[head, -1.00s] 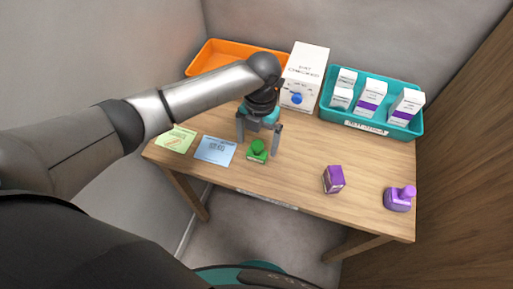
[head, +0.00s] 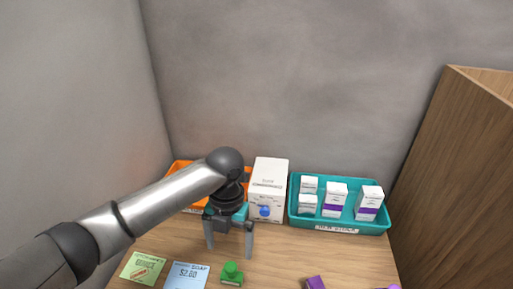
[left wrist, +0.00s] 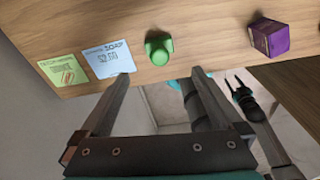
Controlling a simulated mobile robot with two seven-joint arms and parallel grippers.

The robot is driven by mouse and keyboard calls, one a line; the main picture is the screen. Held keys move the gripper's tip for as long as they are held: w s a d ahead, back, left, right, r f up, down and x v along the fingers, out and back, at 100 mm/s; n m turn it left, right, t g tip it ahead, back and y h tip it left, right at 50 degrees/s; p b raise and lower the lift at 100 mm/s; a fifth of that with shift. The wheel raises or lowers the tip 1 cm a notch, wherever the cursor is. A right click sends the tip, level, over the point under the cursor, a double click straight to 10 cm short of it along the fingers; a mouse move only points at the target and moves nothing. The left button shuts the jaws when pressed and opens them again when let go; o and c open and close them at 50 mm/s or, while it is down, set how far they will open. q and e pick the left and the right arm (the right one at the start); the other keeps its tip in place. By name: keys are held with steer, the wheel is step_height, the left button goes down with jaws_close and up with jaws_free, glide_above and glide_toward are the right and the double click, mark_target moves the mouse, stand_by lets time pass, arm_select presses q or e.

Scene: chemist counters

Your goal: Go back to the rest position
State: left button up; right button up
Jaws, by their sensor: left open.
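My left gripper (head: 229,252) is open and empty above the wooden table, fingers pointing down, in the head view. Its two fingers also frame the lower part of the left wrist view (left wrist: 161,76). A green stamp-like object (head: 232,274) stands on the table just below it in the head view. It shows apart from the fingers in the left wrist view (left wrist: 158,48). What looks like my right gripper (left wrist: 239,84) is small and dark below the table edge in the left wrist view; its jaw state is unclear.
A blue price card (head: 187,276) and a green card (head: 143,266) lie at left. Behind stand an orange tray (head: 182,168), a white box with a blue knob (head: 270,175) and a teal tray (head: 380,229) of white boxes. A purple box (left wrist: 270,37) is at right. Grey walls enclose the back.

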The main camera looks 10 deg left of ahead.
arm_select(q)
steer(key=s+d+f+n+t+h, duration=0.35)
steer(key=s+d+n, duration=0.5)
steer(key=n, duration=0.75)
steer(key=s+a+n+t+y, duration=0.25)
steer(key=s+a+n, duration=0.95)
steer(key=n, duration=0.8)
step_height(320, 180, down, 26)
steer(key=a+g+b, duration=0.2)
steer(key=b, duration=0.1)
steer(key=s+a+f+g+b, duration=0.1)
steer(key=s+a+f+b, duration=0.1)
steer(key=s+f, duration=1.3)
steer(key=shift+f+m+g+y+b, duration=0.3)
steer(key=shift+f+y+b, duration=0.1)
steer(key=shift+f+b, duration=0.25)
steer(key=shift+a, duration=0.1)
